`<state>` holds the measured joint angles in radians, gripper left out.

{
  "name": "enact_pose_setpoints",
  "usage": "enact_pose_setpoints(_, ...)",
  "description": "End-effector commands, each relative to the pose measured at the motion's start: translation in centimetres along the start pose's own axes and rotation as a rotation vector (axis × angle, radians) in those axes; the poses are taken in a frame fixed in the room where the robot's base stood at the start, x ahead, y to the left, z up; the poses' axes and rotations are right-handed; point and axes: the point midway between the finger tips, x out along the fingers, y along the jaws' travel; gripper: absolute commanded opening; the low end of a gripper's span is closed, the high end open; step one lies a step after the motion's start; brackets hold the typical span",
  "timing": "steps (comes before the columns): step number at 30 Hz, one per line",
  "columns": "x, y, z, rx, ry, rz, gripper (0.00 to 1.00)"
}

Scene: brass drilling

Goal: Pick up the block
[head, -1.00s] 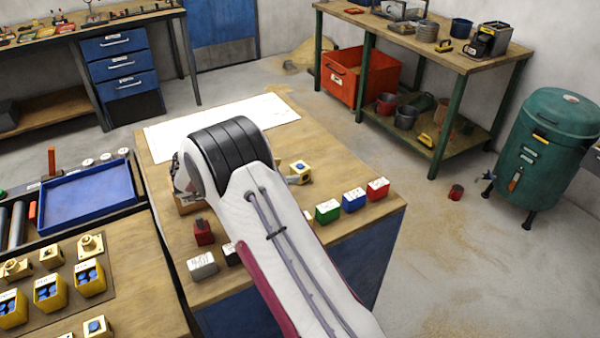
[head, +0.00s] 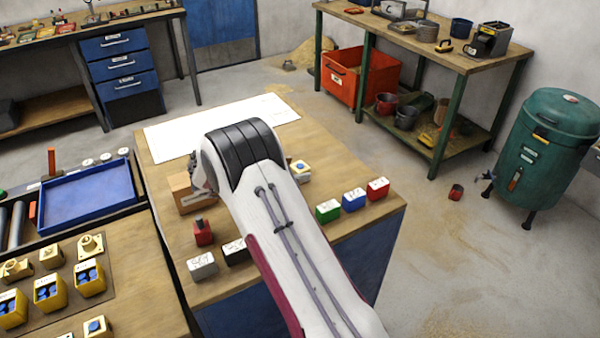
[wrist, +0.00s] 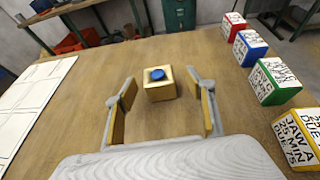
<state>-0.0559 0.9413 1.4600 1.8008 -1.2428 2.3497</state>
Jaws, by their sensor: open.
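The block (wrist: 159,86) is a small brass-coloured cube with a blue round spot on top. In the wrist view it sits on the wooden table just beyond my gripper (wrist: 162,103), near the middle between the fingertips. The two fingers are spread wide and nothing is between the pads. In the head view the block (head: 300,173) shows just right of my arm, partly hidden by it.
Labelled red (head: 377,188), blue (head: 353,200) and green (head: 328,211) blocks stand in a row at the table's right. White paper (head: 175,137) lies at the back.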

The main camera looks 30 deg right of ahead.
Motion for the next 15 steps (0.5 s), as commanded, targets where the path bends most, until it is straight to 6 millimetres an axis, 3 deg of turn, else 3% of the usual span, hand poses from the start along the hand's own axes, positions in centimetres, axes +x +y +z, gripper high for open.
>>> enact_pose_setpoints(6,2.4,0.2,0.0,0.001,0.000,-0.001,0.54)
enact_pose_setpoints(15,3.2,0.2,0.0,0.000,0.000,0.002,0.54)
